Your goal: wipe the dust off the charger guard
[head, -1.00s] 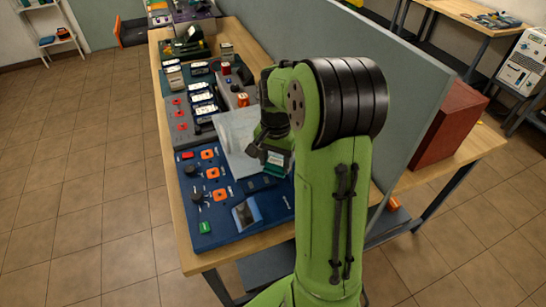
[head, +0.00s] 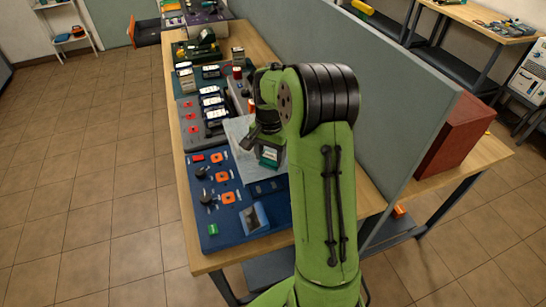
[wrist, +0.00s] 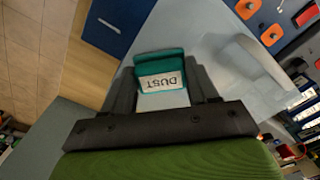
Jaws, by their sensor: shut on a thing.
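My gripper (head: 268,152) is shut on a teal block with a white label reading DUST; the block shows in the wrist view (wrist: 160,65) between the fingers. The charger guard looks like the pale, see-through grey cover (head: 240,135) over the middle of the bench panels. In the wrist view its pale surface (wrist: 215,45) lies beyond and beside the block. The block is over the guard's right part; I cannot tell whether it touches. My arm hides the guard's right side. No dust can be made out clearly.
A blue control panel (head: 222,222) with orange and black knobs lies in front of the guard. Several chargers and small boxes stand behind it on the wooden bench (head: 190,255). A grey partition (head: 385,110) runs along the right, with a dark red box (head: 455,140) beyond it.

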